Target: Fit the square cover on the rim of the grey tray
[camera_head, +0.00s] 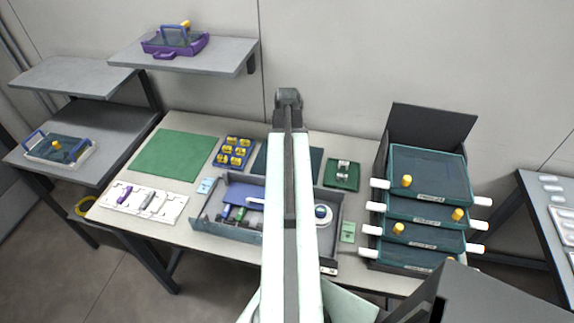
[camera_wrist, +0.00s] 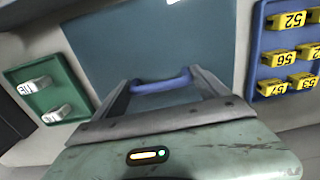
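The square cover (camera_wrist: 120,45) is a flat dark teal panel with a raised blue handle (camera_wrist: 162,85). In the head view the teal square (camera_head: 260,160) lies on the table behind the grey tray, partly hidden by my arm. My gripper (camera_wrist: 161,80) is above it in the wrist view. Its fingers are spread, with the handle spanning the gap between the tips; I cannot tell whether they touch it. The grey tray (camera_head: 234,231) stands at the table's front middle with green, blue and white parts inside. My arm hides its middle.
A blue holder (camera_head: 217,160) with several yellow pieces and a green holder (camera_head: 342,175) flank the teal square. A stack of teal-covered trays (camera_head: 430,180) with white side handles stands at right. A green mat (camera_head: 172,155) and a white tray (camera_head: 145,202) lie at left.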

